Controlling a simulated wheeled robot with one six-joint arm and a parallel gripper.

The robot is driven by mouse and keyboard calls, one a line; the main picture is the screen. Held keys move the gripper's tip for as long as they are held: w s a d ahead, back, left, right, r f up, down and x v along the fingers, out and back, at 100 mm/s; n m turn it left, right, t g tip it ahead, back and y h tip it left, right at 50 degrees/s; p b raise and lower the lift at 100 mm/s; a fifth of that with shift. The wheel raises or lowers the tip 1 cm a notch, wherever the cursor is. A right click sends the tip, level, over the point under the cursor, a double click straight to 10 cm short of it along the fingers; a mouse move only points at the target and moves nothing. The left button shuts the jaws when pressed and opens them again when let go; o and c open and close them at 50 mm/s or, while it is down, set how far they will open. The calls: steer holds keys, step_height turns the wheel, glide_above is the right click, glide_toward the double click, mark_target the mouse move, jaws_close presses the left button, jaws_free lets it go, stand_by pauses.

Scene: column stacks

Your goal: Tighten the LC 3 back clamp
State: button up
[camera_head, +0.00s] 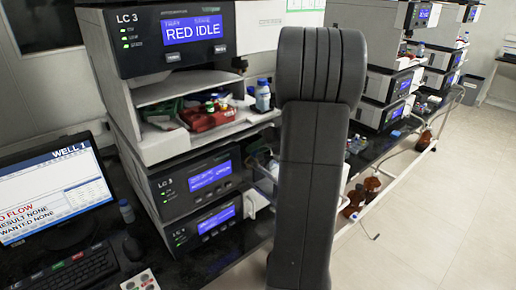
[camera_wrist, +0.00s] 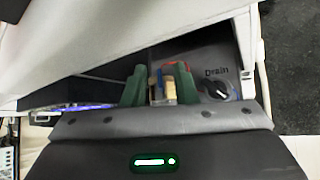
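The LC 3 stack (camera_head: 165,55) stands at left in the head view. Its top screen reads RED IDLE. In its open shelf lie a red part (camera_head: 206,117) and a green part (camera_head: 162,110) with small coloured pieces; I cannot tell which is the back clamp. In the wrist view my gripper (camera_wrist: 163,72) has two green fingers standing apart. A small tan piece (camera_wrist: 171,88) with red and blue bits shows between them, with a gap on its left; contact on the right is unclear. The gripper is not visible in the head view, where my arm blocks the middle.
A Drain knob (camera_wrist: 217,88) is close right of my gripper. A blue-capped bottle (camera_head: 263,95) stands at the shelf's right edge. A monitor (camera_head: 55,195) and keyboard (camera_head: 65,270) are at front left. More stacks (camera_head: 390,85) stand behind. The floor (camera_head: 450,220) at right is clear.

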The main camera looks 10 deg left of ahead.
steer(key=shift+c, duration=0.3)
jaws_close()
